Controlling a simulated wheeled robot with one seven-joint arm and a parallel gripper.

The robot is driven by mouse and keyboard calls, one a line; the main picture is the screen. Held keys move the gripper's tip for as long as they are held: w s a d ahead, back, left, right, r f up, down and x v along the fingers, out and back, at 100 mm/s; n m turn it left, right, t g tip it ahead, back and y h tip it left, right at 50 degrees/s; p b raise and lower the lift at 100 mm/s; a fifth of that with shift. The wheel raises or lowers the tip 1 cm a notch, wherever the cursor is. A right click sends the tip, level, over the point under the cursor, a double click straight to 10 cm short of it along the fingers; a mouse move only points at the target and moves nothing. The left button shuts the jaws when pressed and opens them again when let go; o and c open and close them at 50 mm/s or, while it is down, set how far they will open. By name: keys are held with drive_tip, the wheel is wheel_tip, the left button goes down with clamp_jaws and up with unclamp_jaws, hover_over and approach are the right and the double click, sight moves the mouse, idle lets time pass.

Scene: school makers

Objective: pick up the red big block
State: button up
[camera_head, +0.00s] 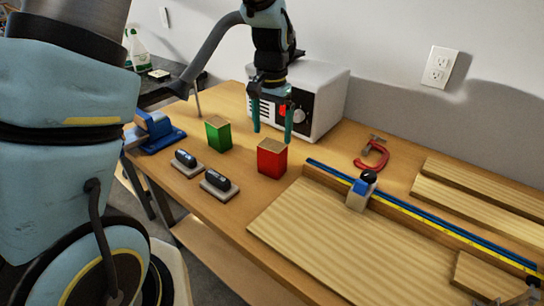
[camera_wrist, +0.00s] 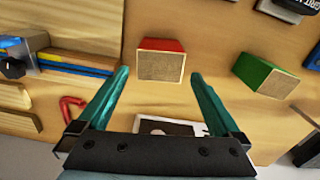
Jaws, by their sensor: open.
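The red big block (camera_head: 271,159) stands upright on the wooden workbench, with a bare wood top and red sides. In the wrist view the red block (camera_wrist: 160,66) lies ahead of my fingertips, roughly between their lines. My gripper (camera_head: 272,136) is open and empty, its two teal fingers pointing down. In the head view the fingers appear above and behind the red block. In the wrist view my gripper (camera_wrist: 160,75) shows a wide gap between the fingers. I see no contact with the block.
A green block (camera_head: 218,134) stands left of the red one. A white machine (camera_head: 325,90) stands behind my gripper. Two sanding blocks (camera_head: 217,184) lie at the front left. A cutting board with a blue rail (camera_head: 345,235) and a red clamp (camera_head: 373,155) are to the right.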

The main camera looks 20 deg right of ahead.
sight(272, 145)
drive_tip(key=shift+d+f+p, duration=0.1)
drive_tip(key=shift+f+p, duration=1)
drive_tip(key=shift+f, duration=2.8)
drive_tip(key=shift+c, duration=0.2)
drive_tip(key=c, duration=1.2)
